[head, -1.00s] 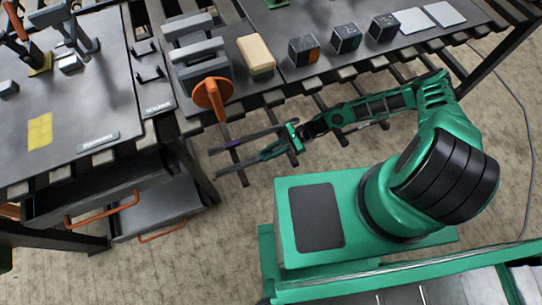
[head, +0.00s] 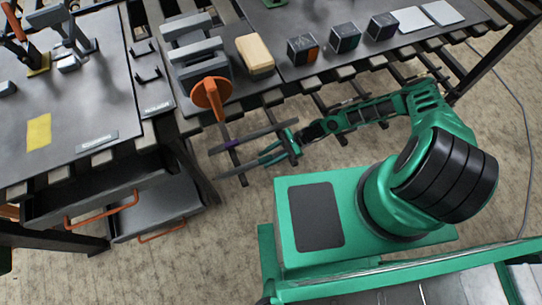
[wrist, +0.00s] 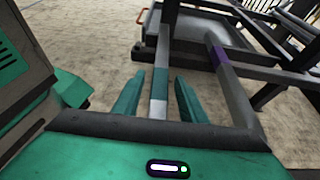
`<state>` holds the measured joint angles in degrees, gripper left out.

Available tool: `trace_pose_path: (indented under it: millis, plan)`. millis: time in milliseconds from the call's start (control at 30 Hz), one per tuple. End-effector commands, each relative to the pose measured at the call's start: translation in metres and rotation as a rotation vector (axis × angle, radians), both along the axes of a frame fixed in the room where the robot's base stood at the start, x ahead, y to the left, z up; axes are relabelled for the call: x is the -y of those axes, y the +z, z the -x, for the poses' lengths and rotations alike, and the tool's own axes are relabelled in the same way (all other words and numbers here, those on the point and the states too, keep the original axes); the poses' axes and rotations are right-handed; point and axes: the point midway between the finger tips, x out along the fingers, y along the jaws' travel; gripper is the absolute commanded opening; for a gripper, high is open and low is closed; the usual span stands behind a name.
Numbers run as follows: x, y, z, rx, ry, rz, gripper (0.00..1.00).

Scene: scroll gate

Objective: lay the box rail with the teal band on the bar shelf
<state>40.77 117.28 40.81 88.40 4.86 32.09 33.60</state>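The teal-banded rail (wrist: 163,50) is a long grey bar running away from me in the wrist view. Its teal band (wrist: 160,84) lies between the fingers of my gripper (wrist: 159,85). The fingers are apart, with gaps showing beside the rail, so my gripper looks open around it. The rail's near end is hidden by my gripper's body. In the head view my gripper (head: 272,155) is below the bench front, at dark crossing bars (head: 293,150) that I take for the bar shelf. Whether the rail rests on them is unclear.
A second rail with a purple band (wrist: 218,56) runs alongside on the right; it also shows in the head view (head: 233,143). An open drawer (head: 160,205) stands out below the bench at left. An orange knob (head: 211,92) overhangs the bench's front edge.

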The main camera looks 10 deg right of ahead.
Motion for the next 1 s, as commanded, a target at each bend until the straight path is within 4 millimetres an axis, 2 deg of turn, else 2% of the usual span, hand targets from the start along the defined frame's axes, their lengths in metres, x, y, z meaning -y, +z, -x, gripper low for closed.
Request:
trace_pose_path:
  millis: [267, 367, 800, 1000]
  plan:
    - [0.000, 0.002, 0.000, 0.000, -0.001, -0.001, 0.38]
    - [0.006, 0.005, -0.003, 0.001, -0.002, 0.001, 0.38]
    - [0.079, 0.035, -0.023, 0.001, -0.002, 0.002, 0.38]
    - [0.101, 0.045, -0.029, 0.000, -0.002, 0.000, 0.38]
